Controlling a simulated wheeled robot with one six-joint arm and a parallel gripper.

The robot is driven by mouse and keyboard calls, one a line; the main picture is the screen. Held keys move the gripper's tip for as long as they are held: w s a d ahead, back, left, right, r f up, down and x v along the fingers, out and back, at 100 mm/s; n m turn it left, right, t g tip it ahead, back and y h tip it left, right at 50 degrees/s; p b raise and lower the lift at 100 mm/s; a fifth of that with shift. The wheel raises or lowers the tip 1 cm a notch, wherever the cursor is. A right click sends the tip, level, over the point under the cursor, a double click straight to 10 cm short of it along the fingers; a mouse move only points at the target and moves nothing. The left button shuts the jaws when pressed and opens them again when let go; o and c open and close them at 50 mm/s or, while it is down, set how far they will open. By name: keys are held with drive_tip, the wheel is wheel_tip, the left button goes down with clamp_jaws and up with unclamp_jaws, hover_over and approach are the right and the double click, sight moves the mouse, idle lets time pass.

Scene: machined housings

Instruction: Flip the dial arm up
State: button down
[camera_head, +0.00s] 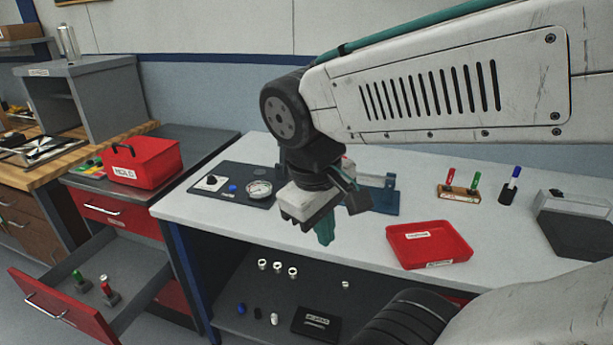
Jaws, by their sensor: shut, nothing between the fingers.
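My gripper (325,236) hangs from my arm over the white workbench, with its teal fingers pointing down. The fingers are together and nothing shows between them. A blue fixture (382,199) stands on the bench behind and to the right of it, partly hidden by my wrist. I cannot make out a dial arm or its position on it. A dark panel (225,200) lies to the left of my gripper, apart from it. It carries a round white-faced gauge (260,188), a blue button (232,188) and a white plate with a black knob (209,181).
A red tray (428,243) lies on the bench (350,263) at right. Markers in a wooden holder (459,193) and a black holder (508,194) stand behind it. A red bin (143,162) sits at left, above an open drawer (62,313). Small parts lie on the lower shelf.

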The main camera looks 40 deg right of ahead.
drive_tip(key=w+d+f+n+g+h, duration=0.1)
drive_tip(key=w+d+n+h, duration=0.45)
drive_tip(key=d, duration=0.35)
drive_tip(key=w+d+f+n+g+h, duration=0.2)
drive_tip(key=w+d+n+h, duration=0.25)
drive_tip(key=d+h, duration=0.3)
drive_tip(key=w+f+n+t, duration=0.4)
drive_tip(key=w+n, duration=0.1)
drive_tip(key=w+f+n+t, duration=0.4)
drive_tip(key=w+n, duration=0.1)
drive_tip(key=w, duration=0.1)
drive_tip(key=w+f+n+t+h, duration=0.1)
drive_tip(key=w+f+n+t, duration=0.3)
drive_tip(key=w+n, duration=0.1)
drive_tip(key=shift+w+d+n+t, duration=0.1)
drive_tip(key=shift+w+n+t, duration=0.3)
drive_tip(key=shift+w, duration=0.1)
drive_tip(key=x, duration=0.9)
drive_tip(key=shift+d, duration=0.2)
drive_tip(key=shift+w+d, duration=0.25)
drive_tip(key=shift+d, duration=0.05)
drive_tip(key=shift+a+r, duration=0.1)
drive_tip(key=shift+r, duration=0.1)
